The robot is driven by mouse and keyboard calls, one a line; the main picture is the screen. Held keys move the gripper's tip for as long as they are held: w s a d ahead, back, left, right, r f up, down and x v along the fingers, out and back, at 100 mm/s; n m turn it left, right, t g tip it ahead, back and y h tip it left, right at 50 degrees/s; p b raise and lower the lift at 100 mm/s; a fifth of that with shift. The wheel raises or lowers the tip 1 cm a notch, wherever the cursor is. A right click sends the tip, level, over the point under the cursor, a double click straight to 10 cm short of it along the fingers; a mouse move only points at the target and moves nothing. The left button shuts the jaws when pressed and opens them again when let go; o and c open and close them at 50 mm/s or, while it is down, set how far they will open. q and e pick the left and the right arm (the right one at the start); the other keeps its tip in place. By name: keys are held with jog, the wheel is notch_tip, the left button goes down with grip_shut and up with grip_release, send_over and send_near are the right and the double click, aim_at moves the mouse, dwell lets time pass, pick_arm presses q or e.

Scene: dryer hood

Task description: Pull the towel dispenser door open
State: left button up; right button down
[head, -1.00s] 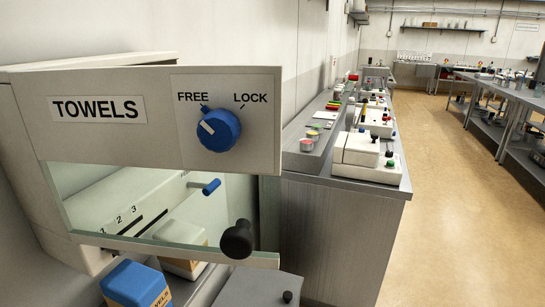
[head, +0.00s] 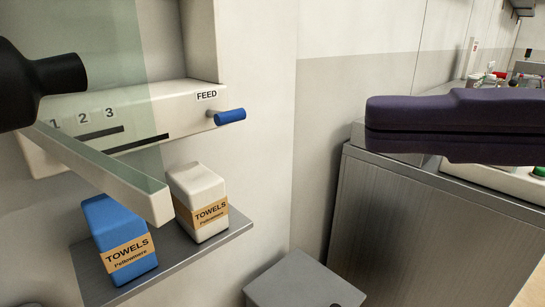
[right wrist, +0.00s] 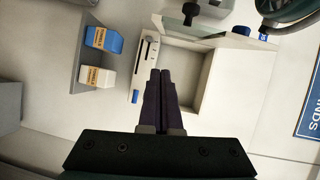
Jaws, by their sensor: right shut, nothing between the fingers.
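The towel dispenser (head: 205,35) is a white wall cabinet at upper left in the head view. My right gripper (head: 372,126) is shut and empty, right of the dispenser. Its dark fingers (right wrist: 165,73) point towards the open cabinet.
A blue FEED lever (head: 230,116) sticks out at the dispenser's lower right. A blue towel pack (head: 115,230) and a white one (head: 197,195) stand on a grey shelf (head: 180,262) below. A grey box (head: 305,285) and a metal counter (head: 400,210) are to the right.

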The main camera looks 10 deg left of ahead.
pick_arm(q)
notch_tip(320, 180, up, 4)
jog(key=p, duration=0.5)
jog(key=shift+d+r, duration=0.1)
jog(key=shift+r, duration=0.15)
pick_arm(e)
jog(key=s+a+r+y, duration=0.1)
jog(key=a+r, duration=0.1)
jog(key=a, duration=0.8)
jog(key=shift+s+a+m+y, duration=0.2)
jog(key=shift+a+m+y, duration=0.1)
jog(key=shift+a+m, duration=0.1)
jog(key=shift+r, duration=0.1)
